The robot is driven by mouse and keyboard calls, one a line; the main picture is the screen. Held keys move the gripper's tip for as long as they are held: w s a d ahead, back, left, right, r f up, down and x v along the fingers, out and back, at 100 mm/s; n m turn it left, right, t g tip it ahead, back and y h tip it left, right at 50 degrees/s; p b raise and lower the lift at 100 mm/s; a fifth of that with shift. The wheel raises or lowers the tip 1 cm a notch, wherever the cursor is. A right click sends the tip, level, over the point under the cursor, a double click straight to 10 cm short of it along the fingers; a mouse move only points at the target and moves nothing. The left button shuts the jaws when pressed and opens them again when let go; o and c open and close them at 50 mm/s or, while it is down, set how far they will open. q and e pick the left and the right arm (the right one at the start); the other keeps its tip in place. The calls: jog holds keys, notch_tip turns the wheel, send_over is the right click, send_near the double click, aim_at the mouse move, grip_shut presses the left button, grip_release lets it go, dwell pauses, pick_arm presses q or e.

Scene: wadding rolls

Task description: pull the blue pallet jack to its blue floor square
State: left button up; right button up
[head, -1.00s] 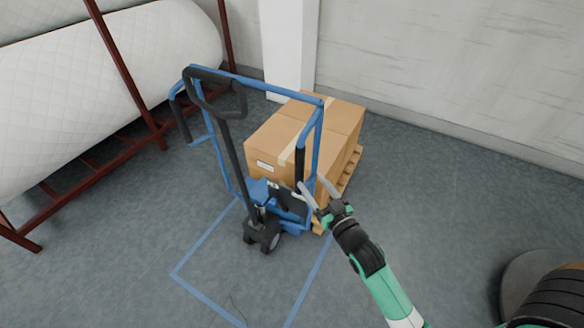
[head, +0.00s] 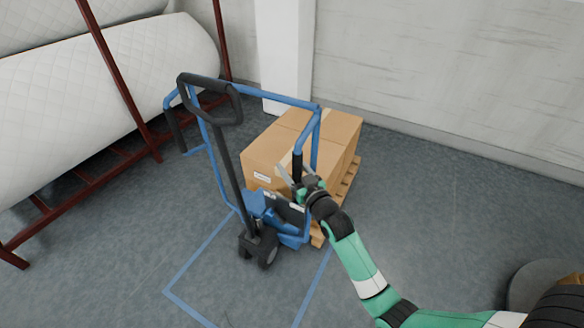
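The blue pallet jack (head: 267,201) stands upright, with a black steering handle and a blue frame with black grips on both sides. Its front wheels are inside the far end of the blue floor square (head: 200,252), a painted outline. The pallet (head: 318,233) and its cardboard boxes (head: 272,152) are behind the jack, mostly beyond the outline. My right gripper (head: 294,174) is open at the black grip (head: 297,163) on the frame's right side. I cannot tell whether it touches the grip. My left gripper is out of view.
A dark red rack (head: 113,70) with white wadding rolls (head: 60,88) stands at the left. A white pillar (head: 283,55) and a pale wall (head: 450,85) are behind the boxes. The floor inside the square's near part is clear.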

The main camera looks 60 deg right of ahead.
grip_shut()
dwell(1.3)
